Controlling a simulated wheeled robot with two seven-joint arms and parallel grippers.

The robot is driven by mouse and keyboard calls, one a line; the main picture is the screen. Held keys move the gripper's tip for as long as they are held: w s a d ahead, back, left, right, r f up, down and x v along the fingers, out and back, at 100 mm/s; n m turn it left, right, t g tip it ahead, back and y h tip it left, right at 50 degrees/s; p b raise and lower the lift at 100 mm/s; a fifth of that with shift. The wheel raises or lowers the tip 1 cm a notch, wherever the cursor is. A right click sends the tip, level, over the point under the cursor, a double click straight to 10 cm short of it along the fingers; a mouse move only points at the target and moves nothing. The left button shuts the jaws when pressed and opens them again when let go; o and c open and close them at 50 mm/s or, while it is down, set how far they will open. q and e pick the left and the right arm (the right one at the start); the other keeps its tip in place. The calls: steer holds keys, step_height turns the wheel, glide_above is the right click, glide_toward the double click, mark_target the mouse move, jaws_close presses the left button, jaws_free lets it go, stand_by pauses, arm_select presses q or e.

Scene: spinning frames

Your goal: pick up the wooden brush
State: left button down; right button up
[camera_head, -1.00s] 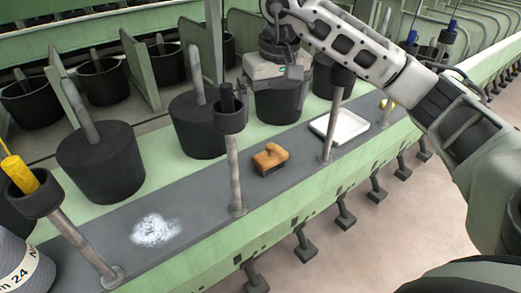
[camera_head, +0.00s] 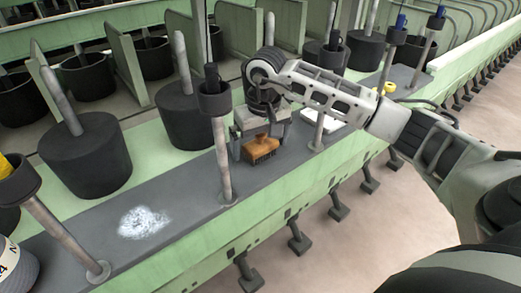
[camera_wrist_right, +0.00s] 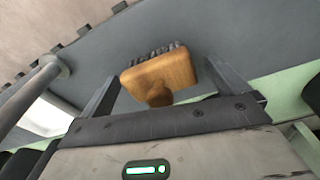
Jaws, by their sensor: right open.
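The wooden brush (camera_head: 262,148), an orange-brown block with dark bristles, lies on the grey strip of the machine between two metal posts. It also shows in the right wrist view (camera_wrist_right: 162,76), with its rounded knob towards the gripper and its bristles away. My right gripper (camera_head: 260,142) is open above and around the brush in the head view, one finger to each side. In the wrist view the brush lies between the two spread fingers, with gaps on both sides. I cannot tell how far the fingertips are above the strip. My left gripper is not in view.
A metal post (camera_head: 224,165) with a black cup stands close left of the gripper. Another post (camera_head: 318,125) and a white tray (camera_head: 338,118) are to the right. A white powdery patch (camera_head: 143,222) lies on the strip. Black buckets (camera_head: 83,155) line the back.

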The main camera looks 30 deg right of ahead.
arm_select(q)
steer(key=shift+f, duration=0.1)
arm_select(e)
steer(key=shift+c, duration=0.3)
steer(key=c, duration=1)
step_height(320, 180, up, 10)
steer(key=shift+f+p, duration=0.15)
steer(key=shift+p, duration=0.75)
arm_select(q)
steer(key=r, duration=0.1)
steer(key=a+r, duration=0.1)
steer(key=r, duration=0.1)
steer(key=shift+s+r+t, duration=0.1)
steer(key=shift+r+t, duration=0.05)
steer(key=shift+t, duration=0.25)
